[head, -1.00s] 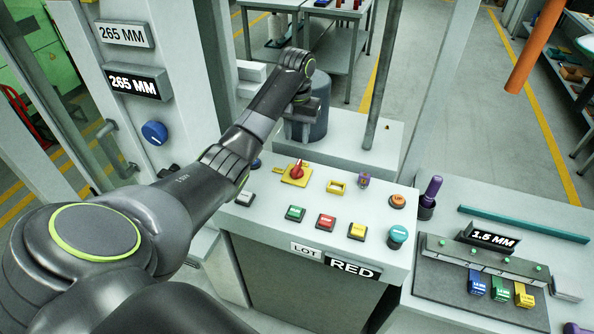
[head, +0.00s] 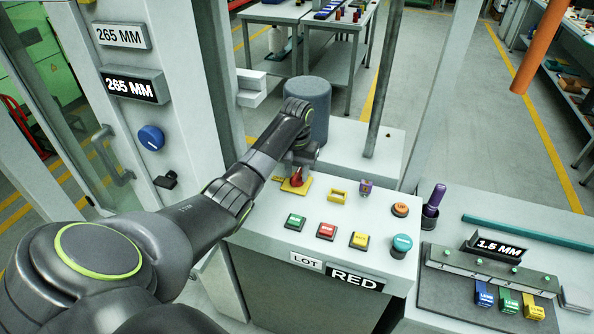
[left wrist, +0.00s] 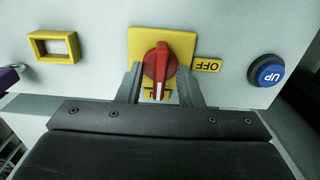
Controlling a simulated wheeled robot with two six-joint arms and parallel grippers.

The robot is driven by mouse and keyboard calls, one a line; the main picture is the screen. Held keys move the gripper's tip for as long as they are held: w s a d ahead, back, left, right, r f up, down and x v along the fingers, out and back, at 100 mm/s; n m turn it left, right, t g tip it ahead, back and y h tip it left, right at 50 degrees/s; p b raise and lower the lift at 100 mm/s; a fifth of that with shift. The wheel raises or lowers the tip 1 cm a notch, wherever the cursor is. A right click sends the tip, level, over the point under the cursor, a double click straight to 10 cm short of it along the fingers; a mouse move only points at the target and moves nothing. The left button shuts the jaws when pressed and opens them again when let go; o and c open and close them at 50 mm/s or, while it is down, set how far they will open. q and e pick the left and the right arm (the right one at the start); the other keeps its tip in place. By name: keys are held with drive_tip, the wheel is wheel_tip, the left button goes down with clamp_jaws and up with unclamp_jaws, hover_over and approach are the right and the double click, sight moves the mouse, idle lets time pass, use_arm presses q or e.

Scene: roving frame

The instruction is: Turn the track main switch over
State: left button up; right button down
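The main switch is a red rotary knob (head: 297,179) on a yellow plate (head: 288,188) on the sloped grey console, mostly covered by my gripper in the head view. In the left wrist view the red knob (left wrist: 159,66) stands lengthwise up and down the picture. An upside-down OFF label (left wrist: 207,65) is to its right, and a partly hidden label lies at its lower end. My left gripper (head: 303,161) is at the knob, its two fingers (left wrist: 160,82) apart, one on each side. The fingers look close to the knob; contact is unclear. My right gripper is not in view.
Green (head: 295,221), red (head: 326,230) and yellow (head: 359,240) buttons sit on the console in front. A yellow frame (head: 338,195) and a purple part (head: 366,187) stand to the right. A blue UP button (left wrist: 266,71) and a grey post (head: 383,90) are near.

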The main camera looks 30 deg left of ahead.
use_arm(q)
clamp_jaws()
drive_tip(key=shift+r, duration=0.1)
